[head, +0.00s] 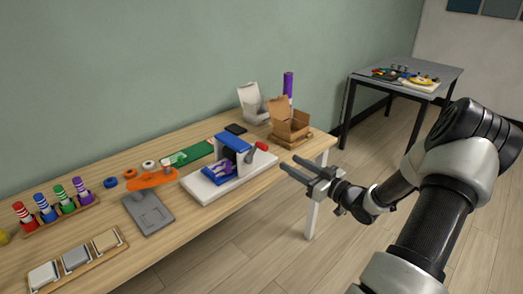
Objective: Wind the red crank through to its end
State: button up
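The red crank (261,146) is on the right side of a blue-topped device (233,142) with dark inner parts. The device stands on a white base (206,191) on the wooden table. A blue and purple piece (218,172) lies at its front. My gripper (288,161) is to the right of the crank, near the table's right end. Its two fingers point left toward the device, with a gap between them. It is open and empty, apart from the crank.
Cardboard boxes (290,132) and a purple cylinder (288,83) stand behind the crank. Left of the device are a green piece (194,153), an orange tool (151,179) and a grey plate (148,213). A second table (440,76) stands at the back right. Floor is clear below my gripper.

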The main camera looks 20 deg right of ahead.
aim_at(266, 149)
jog(key=b+x, duration=0.1)
jog(key=x, duration=1.2)
jog(key=shift+w+a, duration=0.15)
jog(key=shift+w, duration=0.05)
jog(key=shift+c, duration=0.5)
grip_shut()
